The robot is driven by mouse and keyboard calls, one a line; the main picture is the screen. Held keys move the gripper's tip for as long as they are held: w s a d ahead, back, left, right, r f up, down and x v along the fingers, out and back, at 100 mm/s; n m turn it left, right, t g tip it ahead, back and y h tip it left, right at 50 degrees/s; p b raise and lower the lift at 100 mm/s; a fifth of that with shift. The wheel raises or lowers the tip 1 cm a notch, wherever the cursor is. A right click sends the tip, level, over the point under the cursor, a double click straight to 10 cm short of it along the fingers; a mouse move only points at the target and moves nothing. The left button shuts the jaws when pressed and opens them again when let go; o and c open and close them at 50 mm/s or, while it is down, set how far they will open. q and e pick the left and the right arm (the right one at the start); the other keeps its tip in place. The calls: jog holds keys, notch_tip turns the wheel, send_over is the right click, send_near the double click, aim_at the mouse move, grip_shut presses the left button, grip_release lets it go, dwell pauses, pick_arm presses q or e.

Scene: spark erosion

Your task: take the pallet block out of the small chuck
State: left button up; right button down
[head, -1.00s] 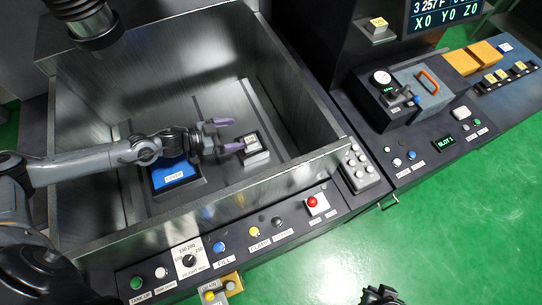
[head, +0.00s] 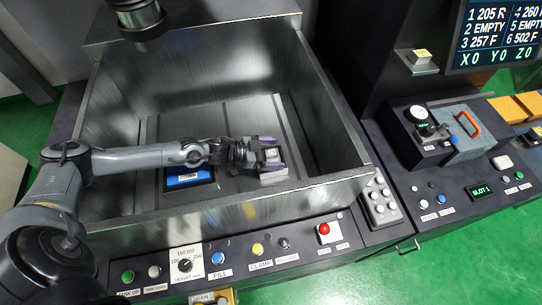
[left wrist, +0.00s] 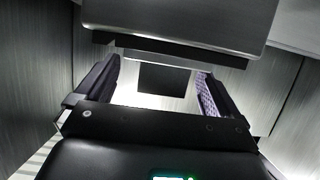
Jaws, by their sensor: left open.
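The pallet block (head: 271,155) is a small pale-topped block on the small chuck (head: 274,176), on the floor of the metal tank. My left gripper (head: 270,154) is open, with its purple fingers on either side of the block in the head view. I cannot tell whether the fingers touch it. In the left wrist view, the two fingers of my left gripper (left wrist: 158,88) stand apart, with a bright area and a dark square between them. I cannot tell which part that square is. My right gripper is not in view.
The tank walls (head: 325,181) rise around the block. A dark cylindrical machine head (head: 137,15) hangs at the upper left. A control panel (head: 235,256) with buttons runs along the front.

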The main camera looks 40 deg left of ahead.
aim_at(273, 152)
pick_arm(q)
jog(key=c, duration=0.6)
jog(key=shift+r, duration=0.1)
jog(key=c, duration=0.9)
jog(key=shift+c, duration=0.2)
jog(key=shift+r, duration=0.1)
jog(key=shift+r, duration=0.55)
notch_tip(273, 152, up, 2)
jog(key=shift+r, duration=0.2)
jog(key=s+d+r, duration=0.4)
jog(key=d+r, duration=0.3)
jog(key=d, duration=0.4)
jog(key=shift+s+r, duration=0.15)
jog(key=shift+s, duration=0.05)
jog(key=shift+a, duration=0.1)
